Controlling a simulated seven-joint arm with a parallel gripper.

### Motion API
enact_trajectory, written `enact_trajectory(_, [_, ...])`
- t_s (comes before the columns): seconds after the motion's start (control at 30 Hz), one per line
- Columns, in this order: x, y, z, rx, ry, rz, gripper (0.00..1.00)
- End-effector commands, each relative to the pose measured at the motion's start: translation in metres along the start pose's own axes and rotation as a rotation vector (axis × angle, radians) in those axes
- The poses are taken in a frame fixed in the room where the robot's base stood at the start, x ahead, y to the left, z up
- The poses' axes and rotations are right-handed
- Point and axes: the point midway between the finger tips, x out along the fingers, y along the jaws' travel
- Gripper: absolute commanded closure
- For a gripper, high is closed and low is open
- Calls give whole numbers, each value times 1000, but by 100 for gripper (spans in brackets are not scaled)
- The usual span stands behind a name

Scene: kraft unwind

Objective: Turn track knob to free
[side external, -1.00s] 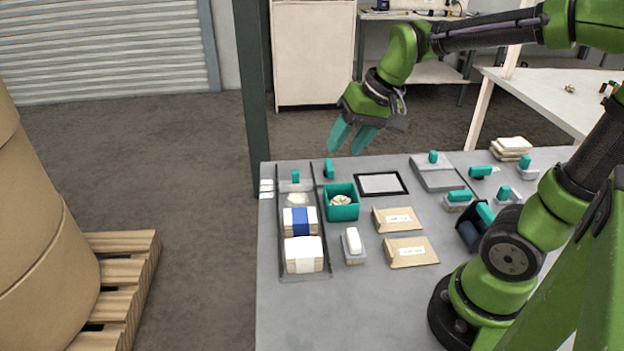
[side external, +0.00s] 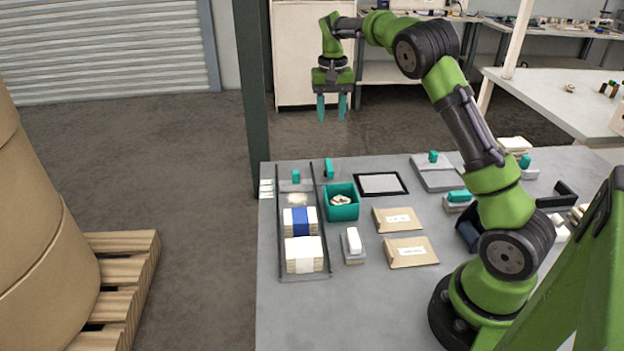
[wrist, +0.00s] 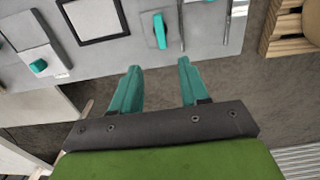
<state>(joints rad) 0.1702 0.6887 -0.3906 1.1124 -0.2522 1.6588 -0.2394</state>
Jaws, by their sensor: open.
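A teal knob (side external: 329,168) stands at the back edge of the table, just right of the long two-railed track (side external: 283,240). It also shows in the wrist view (wrist: 160,30), where its handle runs roughly up and down the picture. A second, smaller teal piece (side external: 296,176) stands between the rails at the track's far end. I cannot tell for sure which one is the track knob. My gripper (side external: 331,107) is open and empty, pointing down, above and behind the knob and apart from it. In the wrist view its fingertips (wrist: 159,68) lie below the knob.
Inside the track are a blue-banded stack (side external: 300,221) and a white-banded stack (side external: 304,256). A teal bin (side external: 342,203), a black-framed pad (side external: 381,184) and two brown envelopes (side external: 397,220) lie to the right. A dark post (side external: 256,100) rises left of the table's back corner.

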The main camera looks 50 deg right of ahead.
Motion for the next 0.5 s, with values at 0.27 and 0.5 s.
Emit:
enact_trajectory(0.27, [59,0,1,0,-4,2,55])
enact_trajectory(0.5, [111,0,1,0,-3,2,55])
